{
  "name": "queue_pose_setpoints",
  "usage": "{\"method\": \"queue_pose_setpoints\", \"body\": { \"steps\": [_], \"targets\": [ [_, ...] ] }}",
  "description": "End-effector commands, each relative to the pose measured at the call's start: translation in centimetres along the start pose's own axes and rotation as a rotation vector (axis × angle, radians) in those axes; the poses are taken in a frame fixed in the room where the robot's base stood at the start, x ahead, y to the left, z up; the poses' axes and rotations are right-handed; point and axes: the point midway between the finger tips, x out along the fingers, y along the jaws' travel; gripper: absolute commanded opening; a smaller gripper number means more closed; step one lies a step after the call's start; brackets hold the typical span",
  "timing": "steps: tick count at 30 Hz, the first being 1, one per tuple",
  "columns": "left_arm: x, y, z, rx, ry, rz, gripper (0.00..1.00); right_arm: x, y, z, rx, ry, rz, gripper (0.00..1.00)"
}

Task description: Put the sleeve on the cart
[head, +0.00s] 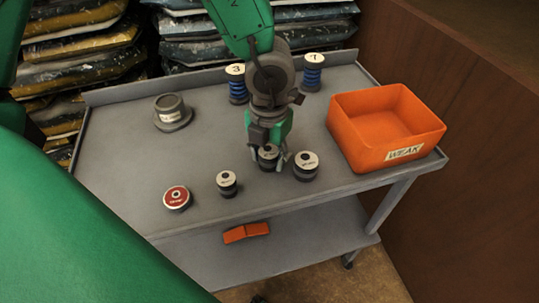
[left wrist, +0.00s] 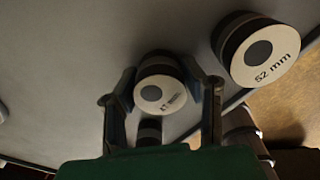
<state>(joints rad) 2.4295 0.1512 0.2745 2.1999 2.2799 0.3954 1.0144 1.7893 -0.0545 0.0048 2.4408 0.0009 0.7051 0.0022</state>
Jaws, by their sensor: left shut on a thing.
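The grey cart (head: 130,150) fills the middle of the head view. My left gripper (head: 268,163) reaches down over its front half and is shut on a dark cylinder with a white top (head: 268,152), which I take to be a sleeve. In the left wrist view the held cylinder (left wrist: 160,97) sits between both fingers, its size label hard to read. I cannot tell whether it touches the cart top. A wider cylinder (head: 306,165) stands close to its right; it reads 52 mm in the left wrist view (left wrist: 258,50). My right gripper is not in view.
A smaller cylinder (head: 226,183) and a red-topped disc (head: 177,198) stand to the left. A grey flanged piece (head: 171,113) and blue springs (head: 237,84) (head: 312,72) stand farther back. An orange bin marked WEAK (head: 365,140) is at right. Orange pieces (head: 246,232) lie on the lower shelf.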

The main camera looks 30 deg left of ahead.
Motion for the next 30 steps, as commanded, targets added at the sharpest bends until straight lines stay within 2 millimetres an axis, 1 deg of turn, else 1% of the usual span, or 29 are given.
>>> {"method": "queue_pose_setpoints", "body": {
  "steps": [3,4,5,14,17,20,27,30],
  "targets": [
    [0.2,0.0,0.0,0.001,-0.001,0.0,0.0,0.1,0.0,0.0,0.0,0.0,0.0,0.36],
    [0.2,0.0,0.0,0.001,0.0,0.0,0.47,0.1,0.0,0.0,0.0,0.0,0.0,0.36],
    [0.2,0.0,0.0,0.001,0.0,0.0,0.57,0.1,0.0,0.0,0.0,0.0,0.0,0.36],
    [0.1,0.0,0.0,0.0,0.0,0.0,0.57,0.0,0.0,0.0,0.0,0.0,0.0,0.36],
    [-0.5,0.0,0.1,-0.001,-0.001,-0.002,0.57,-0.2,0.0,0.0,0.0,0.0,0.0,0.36],
    [-1.8,0.0,0.1,-0.002,-0.002,-0.003,0.57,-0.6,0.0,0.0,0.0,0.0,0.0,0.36],
    [-7.1,-0.1,0.1,-0.001,-0.004,-0.005,0.57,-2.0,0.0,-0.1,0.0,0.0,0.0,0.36],
    [-9.1,-0.1,0.1,0.0,-0.003,-0.004,0.57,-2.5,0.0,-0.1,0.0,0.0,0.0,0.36]
  ]
}}
